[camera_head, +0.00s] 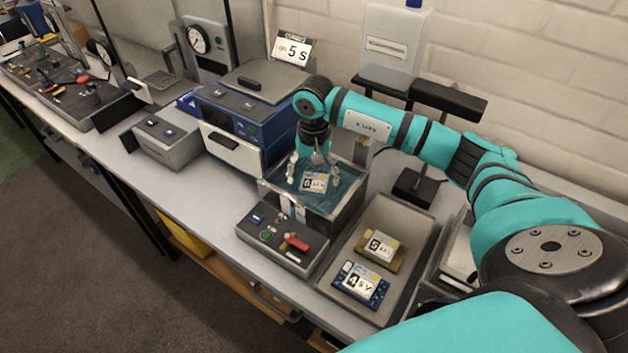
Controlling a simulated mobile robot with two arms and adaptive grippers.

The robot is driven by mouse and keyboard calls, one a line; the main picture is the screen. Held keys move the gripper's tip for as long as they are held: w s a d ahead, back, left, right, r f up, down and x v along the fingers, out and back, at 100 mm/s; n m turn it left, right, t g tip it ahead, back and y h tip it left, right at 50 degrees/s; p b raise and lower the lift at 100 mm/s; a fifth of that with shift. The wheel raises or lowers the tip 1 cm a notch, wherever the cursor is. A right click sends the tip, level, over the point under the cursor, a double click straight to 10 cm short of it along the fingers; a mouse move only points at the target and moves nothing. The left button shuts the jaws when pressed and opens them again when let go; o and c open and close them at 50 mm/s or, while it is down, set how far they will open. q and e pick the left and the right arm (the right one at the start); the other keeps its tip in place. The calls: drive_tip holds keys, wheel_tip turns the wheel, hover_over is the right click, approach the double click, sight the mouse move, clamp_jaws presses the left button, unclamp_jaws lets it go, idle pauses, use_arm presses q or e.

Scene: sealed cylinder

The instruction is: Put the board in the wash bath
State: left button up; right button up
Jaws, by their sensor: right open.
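The wash bath (348,212) is an open, clear-walled tank of blue-green liquid at the middle of the bench. A small board (314,183) with a white numbered label is inside the bath's outline, at or near the liquid; its exact depth is hard to tell. My right gripper (314,174) points down over the bath. Its fingers are open, one on each side of the board, with no clear contact. Two more labelled boards, a yellowish one (384,250) and a blue one (378,292), lie in a grey tray (425,240) right of the bath. My left gripper is out of view.
A control box (270,243) with a red lever stands in front of the bath. A blue machine (270,125) is behind it to the left, with a "5 S" sign (292,49) above. A black stand (418,187) is to the right. Bare bench shows front left.

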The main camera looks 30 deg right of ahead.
sight(314, 183)
wheel_tip(314, 183, up, 10)
drive_tip(key=b, duration=0.3)
